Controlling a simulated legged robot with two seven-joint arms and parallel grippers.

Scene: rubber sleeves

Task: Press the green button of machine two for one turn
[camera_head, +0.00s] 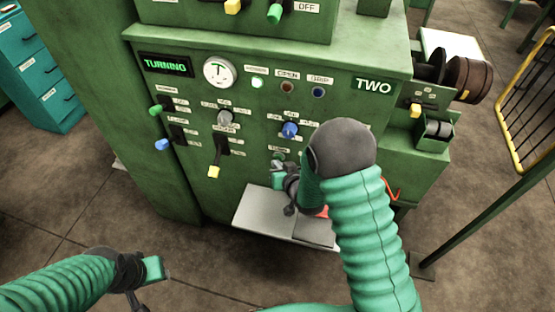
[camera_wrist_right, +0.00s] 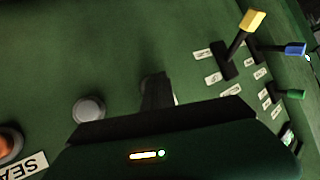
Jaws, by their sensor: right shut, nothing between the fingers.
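Machine two (camera_head: 190,120) is a green cabinet marked TWO, and its display (camera_head: 166,65) reads TURNING. My right gripper (camera_head: 279,174) is shut and empty at the lower middle of its front panel. A small round green button (camera_head: 278,157) shows just above the fingers, partly hidden; I cannot tell whether they touch it. In the right wrist view the dark fingers (camera_wrist_right: 157,92) point at the panel, and their tips hide what lies behind them. My left gripper (camera_head: 152,269) is low at the left, away from the machine; its opening is unclear.
A grey button (camera_wrist_right: 90,108) and an orange-red button (camera_wrist_right: 9,143) sit near the right fingers. Levers with yellow (camera_head: 213,172), blue (camera_head: 162,145) and green (camera_head: 155,110) tips stick out at the left. A grey tray (camera_head: 262,208) juts out below.

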